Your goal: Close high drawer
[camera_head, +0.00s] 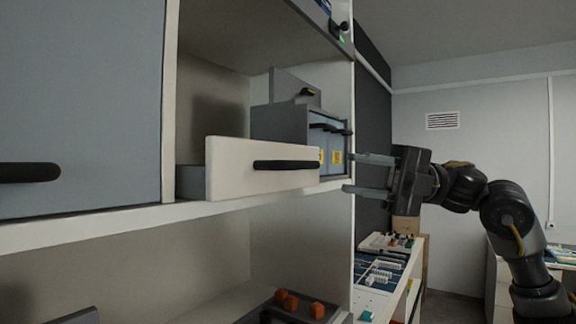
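The high drawer (228,169) has a pale cream front and a black bar handle (286,164). It juts forward from a grey cabinet on the shelf, and part of its grey side shows at the left. My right gripper (348,173) is to the right of the drawer front, its two long fingers spread apart and pointing left. Its fingertips are near the right shelf edge, with nothing visible between them. Whether they touch the shelf upright I cannot tell. My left gripper does not show.
A grey-blue box with black handles and yellow labels (333,150) stands behind the drawer. A large blue-grey door (75,100) fills the left. Below, a tray (290,310) holds orange pieces. A side table (385,275) holds small parts at the lower right.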

